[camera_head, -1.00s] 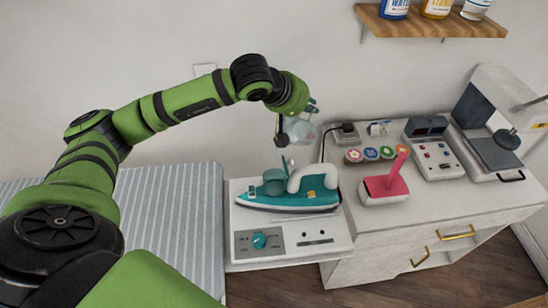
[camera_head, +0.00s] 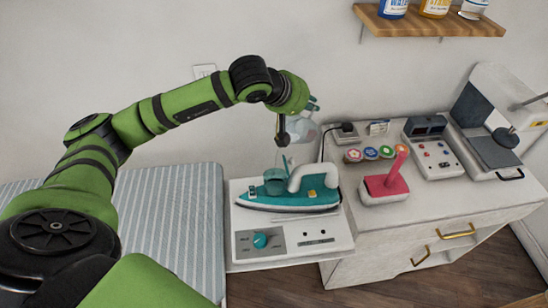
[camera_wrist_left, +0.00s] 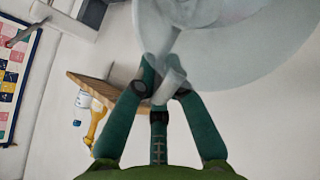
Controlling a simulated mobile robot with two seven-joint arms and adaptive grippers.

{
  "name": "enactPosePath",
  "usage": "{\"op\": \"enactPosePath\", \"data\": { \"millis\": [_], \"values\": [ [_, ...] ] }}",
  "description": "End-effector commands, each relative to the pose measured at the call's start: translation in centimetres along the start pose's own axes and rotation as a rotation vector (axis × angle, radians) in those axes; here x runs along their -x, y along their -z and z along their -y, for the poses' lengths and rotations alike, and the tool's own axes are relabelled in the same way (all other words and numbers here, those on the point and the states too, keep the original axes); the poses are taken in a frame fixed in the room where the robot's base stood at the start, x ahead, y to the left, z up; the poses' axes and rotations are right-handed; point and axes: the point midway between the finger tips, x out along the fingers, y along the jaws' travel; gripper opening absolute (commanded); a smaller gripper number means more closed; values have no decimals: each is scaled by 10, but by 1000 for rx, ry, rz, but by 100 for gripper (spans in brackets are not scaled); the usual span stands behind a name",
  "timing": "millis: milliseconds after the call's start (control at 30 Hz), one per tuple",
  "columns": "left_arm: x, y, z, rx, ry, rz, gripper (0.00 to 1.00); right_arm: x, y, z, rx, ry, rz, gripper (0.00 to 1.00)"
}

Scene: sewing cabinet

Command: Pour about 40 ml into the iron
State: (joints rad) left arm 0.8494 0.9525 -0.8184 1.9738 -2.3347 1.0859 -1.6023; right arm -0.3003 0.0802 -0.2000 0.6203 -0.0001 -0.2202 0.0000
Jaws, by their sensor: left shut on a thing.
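The teal iron (camera_head: 310,199) with a white handle lies on a white base (camera_head: 327,234) that carries a teal knob. My left gripper (camera_head: 287,122) is above the iron's left part, shut on a clear jug (camera_head: 304,131). In the left wrist view the fingers (camera_wrist_left: 163,88) close on the jug's handle, and its pale translucent body (camera_wrist_left: 235,45) fills the upper right. The jug looks tilted; its water level cannot be made out. A faint translucent shape shows between the jug and the iron's teal tank; I cannot tell whether it is water. My right gripper is not in view.
A pink block with an upright handle (camera_head: 384,187) stands on the white cabinet (camera_head: 440,210) right of the iron. A wooden shelf (camera_head: 425,22) with bottles hangs above. A striped board (camera_head: 175,215) lies left.

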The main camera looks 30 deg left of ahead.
Motion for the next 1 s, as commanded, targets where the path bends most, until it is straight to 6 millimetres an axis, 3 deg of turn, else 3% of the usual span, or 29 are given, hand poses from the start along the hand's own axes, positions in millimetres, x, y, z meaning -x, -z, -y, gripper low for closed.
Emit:
{"op": "enactPosePath", "data": {
  "millis": [1000],
  "values": [
    [-2, 1, -11, -8, -51, -33, 0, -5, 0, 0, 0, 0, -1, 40]
  ]
}}
